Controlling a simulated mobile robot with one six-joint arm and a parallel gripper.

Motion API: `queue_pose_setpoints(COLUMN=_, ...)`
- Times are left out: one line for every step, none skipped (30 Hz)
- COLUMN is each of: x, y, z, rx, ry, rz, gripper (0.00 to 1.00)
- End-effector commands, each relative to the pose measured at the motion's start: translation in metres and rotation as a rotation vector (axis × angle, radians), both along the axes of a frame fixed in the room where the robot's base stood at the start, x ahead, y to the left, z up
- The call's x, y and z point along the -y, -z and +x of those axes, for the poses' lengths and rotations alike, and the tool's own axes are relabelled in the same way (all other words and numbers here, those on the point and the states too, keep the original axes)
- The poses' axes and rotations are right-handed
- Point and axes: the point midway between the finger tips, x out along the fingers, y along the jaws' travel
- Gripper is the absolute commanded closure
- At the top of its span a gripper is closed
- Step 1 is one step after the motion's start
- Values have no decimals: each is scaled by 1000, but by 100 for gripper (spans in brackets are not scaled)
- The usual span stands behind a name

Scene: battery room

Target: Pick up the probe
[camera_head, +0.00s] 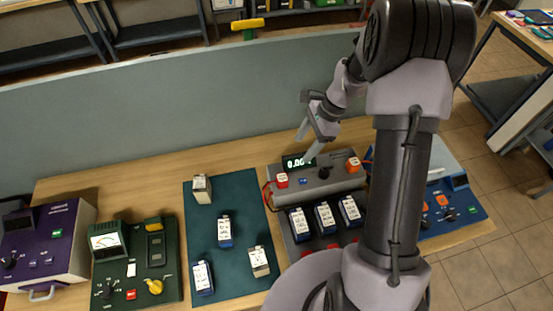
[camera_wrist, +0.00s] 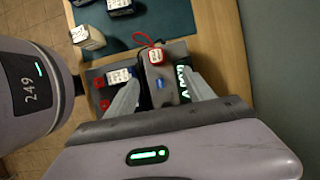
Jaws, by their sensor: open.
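A grey meter box (camera_head: 318,182) with a lit display stands at the back of the bench. On its top left sits a small red block with a white label, apparently a probe (camera_head: 282,180), with a red cable looping beside it. An orange block, perhaps a second probe (camera_head: 353,164), sits on its right end. My gripper (camera_head: 308,143) is open and empty above the meter, near the display. In the wrist view, the red probe (camera_wrist: 155,56) lies ahead, between the lines of my gripper's fingers (camera_wrist: 164,84). The orange block is not visible there.
Several labelled batteries (camera_head: 325,218) sit in a grey tray in front of the meter. More batteries stand on a dark green mat (camera_head: 236,200) to the left. A blue device (camera_head: 452,208) is at the right. A grey partition (camera_head: 150,120) rises behind the bench.

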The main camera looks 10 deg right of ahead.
Motion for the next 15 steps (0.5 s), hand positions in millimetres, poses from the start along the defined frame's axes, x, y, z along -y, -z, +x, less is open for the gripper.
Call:
queue_pose_setpoints(x=-4, y=10, z=-1, rx=-5, ry=-1, rz=2, gripper=38)
queue_pose_setpoints(x=-7, y=18, z=-2, rx=-6, ry=-1, rz=3, gripper=38)
queue_pose_setpoints(x=-12, y=29, z=-2, rx=-6, ry=-3, rz=2, gripper=38)
queue_pose_setpoints(x=-16, y=38, z=-2, rx=-7, ry=-3, rz=2, gripper=38)
queue_pose_setpoints(x=-19, y=47, z=-2, rx=-8, ry=-2, rz=2, gripper=38)
queue_pose_setpoints(x=-24, y=58, z=-2, rx=-6, ry=-4, rz=2, gripper=38)
queue_pose_setpoints(x=-28, y=67, z=-2, rx=-7, ry=-4, rz=1, gripper=38)
queue_pose_setpoints(x=-31, y=74, z=-2, rx=-6, ry=-2, rz=2, gripper=38)
queue_pose_setpoints(x=-35, y=84, z=-2, rx=-6, ry=-2, rz=2, gripper=38)
queue_pose_setpoints(x=-37, y=90, z=-2, rx=-5, ry=-2, rz=1, gripper=38)
queue_pose_setpoints(x=-40, y=95, z=-2, rx=-5, ry=-3, rz=1, gripper=38)
queue_pose_setpoints(x=-42, y=101, z=-1, rx=-3, ry=-3, rz=1, gripper=38)
queue_pose_setpoints(x=-43, y=104, z=-1, rx=-3, ry=-3, rz=0, gripper=38)
queue_pose_setpoints(x=-44, y=107, z=-2, rx=-3, ry=-2, rz=1, gripper=38)
queue_pose_setpoints(x=-46, y=110, z=-2, rx=-3, ry=-1, rz=1, gripper=38)
